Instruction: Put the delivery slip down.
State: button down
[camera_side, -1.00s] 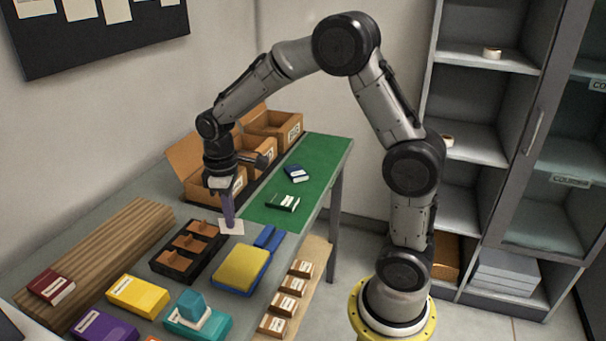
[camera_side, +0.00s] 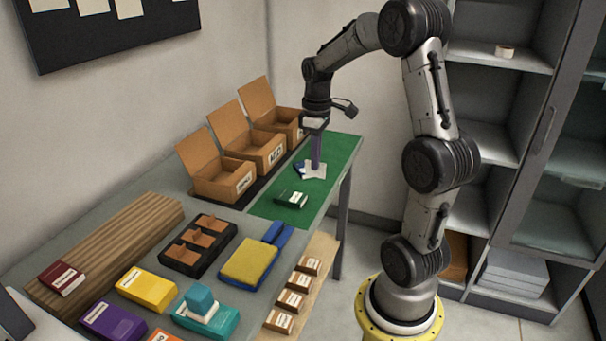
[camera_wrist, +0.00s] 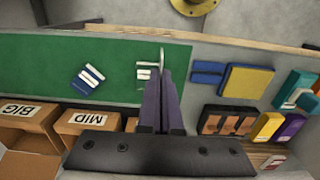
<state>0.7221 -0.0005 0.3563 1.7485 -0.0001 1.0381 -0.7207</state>
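The delivery slip (camera_side: 314,171) is a small white sheet at the tips of my gripper's purple fingers. My gripper (camera_side: 315,164) points down over the far part of the green mat (camera_side: 338,150) and is shut on the slip. I cannot tell whether the slip touches the mat. In the wrist view my gripper (camera_wrist: 164,76) has its fingers close together, with a thin pale edge at the tips. A blue ink unit (camera_side: 299,168) is partly hidden behind the slip. A dark green unit (camera_side: 290,199) lies on the mat nearer the camera.
Open brown boxes (camera_side: 222,185) stand along the mat's left side. A black tray (camera_side: 198,262), a yellow-topped blue pad (camera_side: 248,263) and several coloured boxes (camera_side: 146,288) cover the near table. The mat's near end is bare.

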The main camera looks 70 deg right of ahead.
jog(key=w+d+f, duration=0.4)
jog(key=w+f, duration=0.1)
jog(key=w+d+f, duration=0.2)
jog(key=w+f, duration=0.1)
jog(key=shift+d+f, duration=0.1)
jog(key=shift+d, duration=0.3)
jog(key=shift+d+f, duration=0.1)
jog(key=shift+f, duration=1.6)
jog(key=shift+f, duration=0.15)
jog(key=c, duration=1.1)
grip_release()
